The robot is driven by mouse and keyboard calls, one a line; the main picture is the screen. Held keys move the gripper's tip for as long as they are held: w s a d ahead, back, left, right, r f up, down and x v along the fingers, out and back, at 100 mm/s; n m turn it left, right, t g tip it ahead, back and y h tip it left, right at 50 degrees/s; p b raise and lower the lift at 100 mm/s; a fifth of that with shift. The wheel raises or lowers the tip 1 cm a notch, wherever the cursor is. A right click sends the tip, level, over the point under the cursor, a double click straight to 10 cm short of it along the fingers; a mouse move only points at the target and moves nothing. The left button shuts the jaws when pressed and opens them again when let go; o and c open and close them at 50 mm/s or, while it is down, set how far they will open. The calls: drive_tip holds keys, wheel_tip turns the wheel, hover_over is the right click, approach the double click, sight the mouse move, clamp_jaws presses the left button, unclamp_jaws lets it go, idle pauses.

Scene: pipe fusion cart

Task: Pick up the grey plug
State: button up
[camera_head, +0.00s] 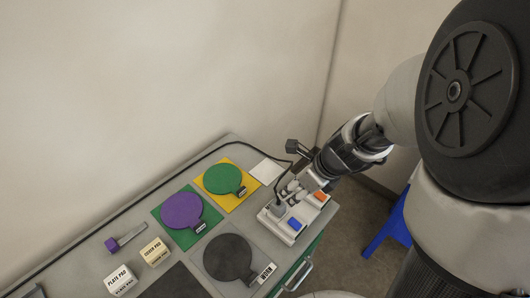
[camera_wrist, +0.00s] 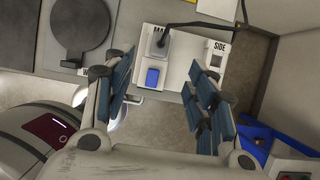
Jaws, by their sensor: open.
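The grey plug (camera_head: 278,208) with its black cable stands on the white socket box (camera_head: 290,233), behind the blue switch (camera_head: 294,223). In the wrist view the plug (camera_wrist: 157,40) is at top centre, its cable running off to the right. My gripper (camera_head: 297,187) is over the right part of the box in the head view. In the wrist view my gripper (camera_wrist: 162,88) is open, with nothing between its fingers. The plug lies beyond the fingertips in that picture and looks apart from them. The exact height gap is unclear.
An orange switch (camera_head: 320,196) is on the box. Purple (camera_head: 181,210), green (camera_head: 222,179) and dark (camera_head: 228,256) round plates lie to the left on the cart. A blue stool-like object (camera_head: 388,229) is on the floor at right.

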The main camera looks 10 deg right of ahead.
drive_tip(key=b, duration=0.5)
approach(279, 203)
drive_tip(key=x, duration=0.5)
drive_tip(key=shift+w+a, duration=0.1)
drive_tip(key=shift+a, duration=0.2)
drive_tip(key=b+x, duration=0.3)
drive_tip(key=x, duration=0.2)
drive_tip(key=shift+d+f+b, duration=0.2)
drive_tip(key=shift+f+b, duration=0.05)
drive_tip(key=shift+b, duration=0.1)
drive_tip(key=shift+r, duration=0.1)
drive_tip(key=shift+c, duration=0.2)
drive_tip(key=c, duration=1.1)
drive_tip(key=shift+r, duration=0.1)
